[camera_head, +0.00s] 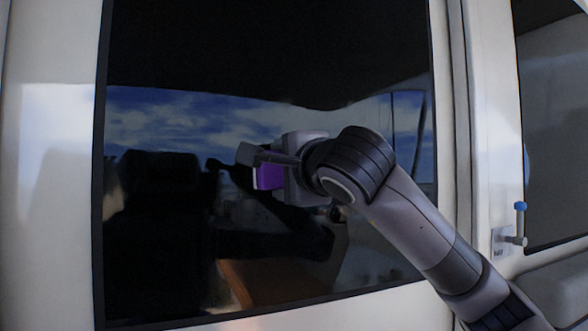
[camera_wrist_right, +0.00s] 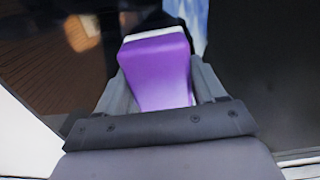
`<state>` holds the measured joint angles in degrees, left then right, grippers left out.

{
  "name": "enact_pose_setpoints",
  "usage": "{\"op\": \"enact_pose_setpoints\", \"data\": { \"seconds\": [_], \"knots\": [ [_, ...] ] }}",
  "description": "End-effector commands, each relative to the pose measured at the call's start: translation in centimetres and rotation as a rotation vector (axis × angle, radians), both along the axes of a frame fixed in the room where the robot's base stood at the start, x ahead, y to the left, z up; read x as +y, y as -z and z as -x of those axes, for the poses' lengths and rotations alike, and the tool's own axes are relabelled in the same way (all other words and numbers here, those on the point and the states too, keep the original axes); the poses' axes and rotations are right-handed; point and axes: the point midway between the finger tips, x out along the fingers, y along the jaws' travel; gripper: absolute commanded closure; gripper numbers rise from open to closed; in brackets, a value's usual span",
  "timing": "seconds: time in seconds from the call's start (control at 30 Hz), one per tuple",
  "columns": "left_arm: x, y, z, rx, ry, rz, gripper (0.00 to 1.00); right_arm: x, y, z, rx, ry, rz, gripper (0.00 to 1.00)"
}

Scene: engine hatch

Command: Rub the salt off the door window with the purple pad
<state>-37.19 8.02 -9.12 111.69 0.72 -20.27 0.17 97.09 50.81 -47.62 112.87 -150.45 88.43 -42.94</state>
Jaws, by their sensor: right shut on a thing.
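The door window (camera_head: 180,200) is a large dark glass pane in a white door, reflecting sky and my own dark shape. No salt can be made out on it in these views. My right gripper (camera_head: 262,165) is in front of the middle of the glass, shut on the purple pad (camera_head: 269,177). In the right wrist view the pad (camera_wrist_right: 158,68) sits between the fingers, with a pale strip along its far edge facing the glass. I cannot tell whether the pad touches the glass. My left gripper is not in view.
A white door frame (camera_head: 50,190) borders the glass on the left. At right, a small handle with a blue tip (camera_head: 520,207) sticks out beside a second dark window (camera_head: 555,130). The glass left of my right gripper is unobstructed.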

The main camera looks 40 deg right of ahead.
Motion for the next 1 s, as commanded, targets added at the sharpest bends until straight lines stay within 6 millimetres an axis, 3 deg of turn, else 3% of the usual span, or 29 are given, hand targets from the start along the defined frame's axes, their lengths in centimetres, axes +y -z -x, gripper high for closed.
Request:
{"op": "enact_pose_setpoints", "data": {
  "seconds": [0.2,0.57,1.0],
  "knots": [
    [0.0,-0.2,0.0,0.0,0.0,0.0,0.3,1.8,0.0,-0.5,0.0,-0.002,0.001,0.55],
    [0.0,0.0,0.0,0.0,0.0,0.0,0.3,2.0,0.1,-0.4,0.001,0.0,0.001,0.55],
    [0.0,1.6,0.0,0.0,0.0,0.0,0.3,2.9,0.1,3.7,-0.002,0.0,0.0,0.55]
  ]
}}
